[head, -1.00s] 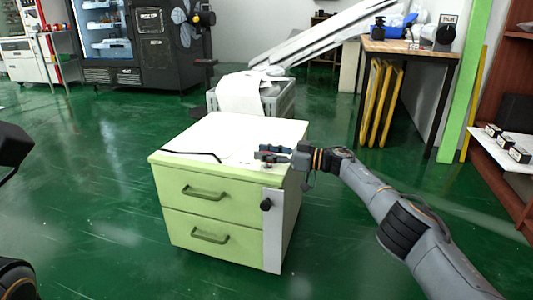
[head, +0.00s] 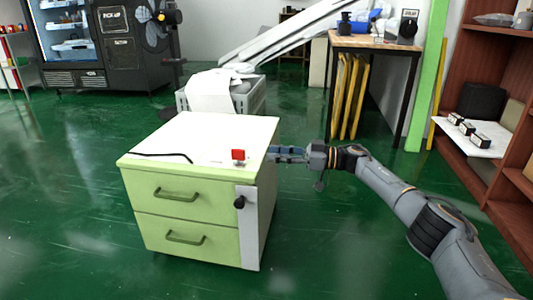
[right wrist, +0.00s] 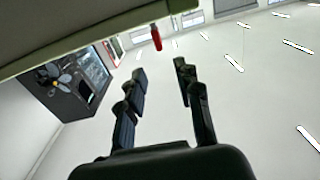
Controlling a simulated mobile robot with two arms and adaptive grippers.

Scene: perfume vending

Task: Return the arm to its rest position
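My right arm comes in from the right in the head view. Its gripper (head: 286,153) is at the right edge of the cabinet top, pointing left. In the right wrist view the two fingers (right wrist: 162,82) are spread apart with nothing between them. My left gripper does not show.
The light green two-drawer cabinet (head: 190,178) stands right beside my right gripper, with a black cable (head: 165,155) on top. Brown shelves (head: 505,90) stand at the right and a table (head: 375,43) behind. Green floor (head: 335,250) is open around the cabinet.

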